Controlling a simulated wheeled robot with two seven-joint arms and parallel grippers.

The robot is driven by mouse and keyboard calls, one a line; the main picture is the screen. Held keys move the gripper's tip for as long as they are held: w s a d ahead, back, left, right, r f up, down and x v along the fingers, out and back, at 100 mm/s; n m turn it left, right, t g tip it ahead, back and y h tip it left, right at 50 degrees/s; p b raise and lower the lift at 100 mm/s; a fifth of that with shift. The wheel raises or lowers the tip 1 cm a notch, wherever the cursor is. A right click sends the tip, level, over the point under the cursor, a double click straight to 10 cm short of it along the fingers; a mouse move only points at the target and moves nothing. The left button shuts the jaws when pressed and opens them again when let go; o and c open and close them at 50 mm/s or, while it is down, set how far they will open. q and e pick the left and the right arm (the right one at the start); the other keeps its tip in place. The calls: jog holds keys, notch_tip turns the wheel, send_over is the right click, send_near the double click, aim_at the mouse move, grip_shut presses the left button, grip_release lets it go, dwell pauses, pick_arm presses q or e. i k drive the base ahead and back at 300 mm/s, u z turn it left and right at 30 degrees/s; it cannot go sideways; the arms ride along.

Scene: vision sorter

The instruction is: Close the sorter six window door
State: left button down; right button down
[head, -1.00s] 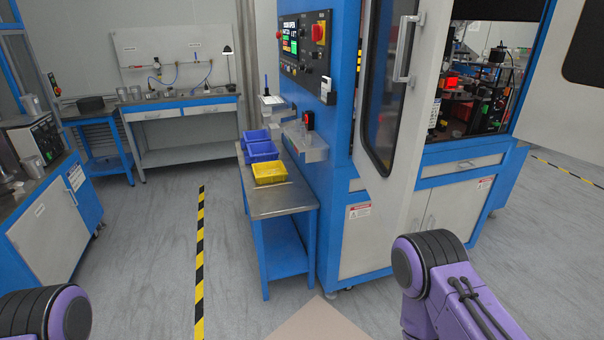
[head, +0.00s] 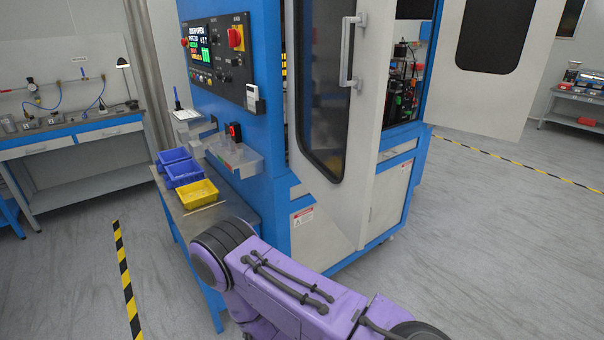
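The sorter (head: 262,115) is a blue and grey machine cabinet in the middle of the head view. A grey window door (head: 370,100) with a dark pane and a vertical handle (head: 350,52) stands open at its front. A second grey door (head: 497,55) with a dark window stands swung out at the right, and the machine's inside shows between the two. I cannot tell which of them is door six. My purple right arm reaches across the bottom of the view, in front of the sorter, but its gripper is not visible. My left gripper is not in view.
A small blue table (head: 222,215) at the sorter's left side carries blue bins (head: 184,172) and a yellow bin (head: 198,194). A workbench (head: 80,135) stands at the back left. Grey floor is open at the right, with a yellow-black floor stripe (head: 530,170).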

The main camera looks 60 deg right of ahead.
aim_at(338, 52)
jog(key=i, duration=3.1)
jog(key=z, duration=3.7)
jog(key=i, duration=0.5)
jog(key=z, duration=0.1)
